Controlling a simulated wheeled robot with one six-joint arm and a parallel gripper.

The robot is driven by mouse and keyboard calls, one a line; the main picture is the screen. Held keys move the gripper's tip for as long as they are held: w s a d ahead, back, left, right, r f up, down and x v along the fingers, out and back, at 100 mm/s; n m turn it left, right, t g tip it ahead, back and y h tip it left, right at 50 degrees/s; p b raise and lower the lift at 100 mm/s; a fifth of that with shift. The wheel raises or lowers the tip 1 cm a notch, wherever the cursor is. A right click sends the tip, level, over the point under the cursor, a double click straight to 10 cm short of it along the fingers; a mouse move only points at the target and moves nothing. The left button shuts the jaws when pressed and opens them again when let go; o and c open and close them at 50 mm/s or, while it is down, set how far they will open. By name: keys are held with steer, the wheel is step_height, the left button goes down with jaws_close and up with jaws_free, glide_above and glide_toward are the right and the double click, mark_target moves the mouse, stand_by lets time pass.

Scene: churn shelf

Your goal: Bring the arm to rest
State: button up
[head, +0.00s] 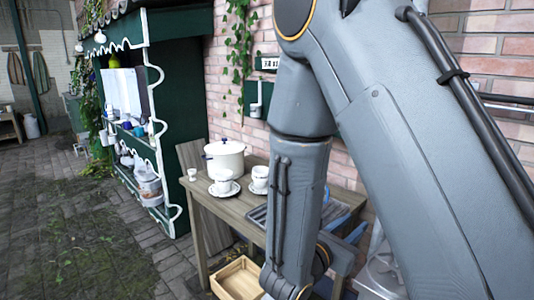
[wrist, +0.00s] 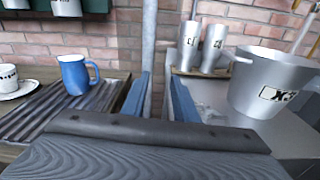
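My arm fills the right half of the head view, bent and pointing down beside the wooden table (head: 217,205). My gripper (wrist: 160,90) shows in the wrist view as two blue fingers standing apart, with nothing held between them. Behind the gap are a grey vertical pipe and the brick wall. In the head view the gripper is mostly hidden behind my arm; blue parts show near the table's right end.
A white pot (head: 225,160) and two cups on saucers stand on the table. A blue mug (wrist: 77,75) is left of the fingers; metal tumblers (wrist: 213,48) and a bucket (wrist: 270,85) are right. A wooden crate (head: 238,280) sits low in front. The paving left is open.

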steer(key=s+d+m+g, duration=0.2)
steer(key=s+d+f+m+g+h, duration=0.1)
steer(key=s+d+g, duration=0.1)
steer(key=d, duration=0.1)
steer(key=s+d+f+m+g+b, duration=0.1)
steer(key=s+d+m+g, duration=0.1)
steer(key=shift+s+d+m+h, duration=0.2)
steer(key=shift+s+m+h, duration=0.05)
steer(key=shift+m+h, duration=0.05)
steer(key=s+d+f+m+g, duration=0.1)
steer(key=s, duration=0.1)
steer(key=s+f+m+g, duration=0.1)
steer(key=s+m+g, duration=0.1)
steer(key=s+d+m+g+y+b, duration=0.1)
steer(key=s+g, duration=0.1)
steer(key=shift+s+d+f+m, duration=0.2)
steer(key=shift+d+f+m, duration=0.1)
steer(key=shift+f+m, duration=0.1)
steer(key=s+a+f+m+g+y+b, duration=0.2)
steer(key=s+a+f+m+g+y, duration=0.2)
steer(key=s+a+f+m+y, duration=0.35)
steer(key=w+a+r+m+t+y+b, duration=0.1)
steer(key=w+a+m+y, duration=0.3)
steer(key=m, duration=0.4)
steer(key=shift+w+a+r+t+y, duration=0.2)
steer(key=shift+w+r+t+y, duration=0.4)
steer(key=shift+t, duration=0.3)
steer(key=shift+s+f, duration=0.1)
steer(key=shift+f, duration=0.05)
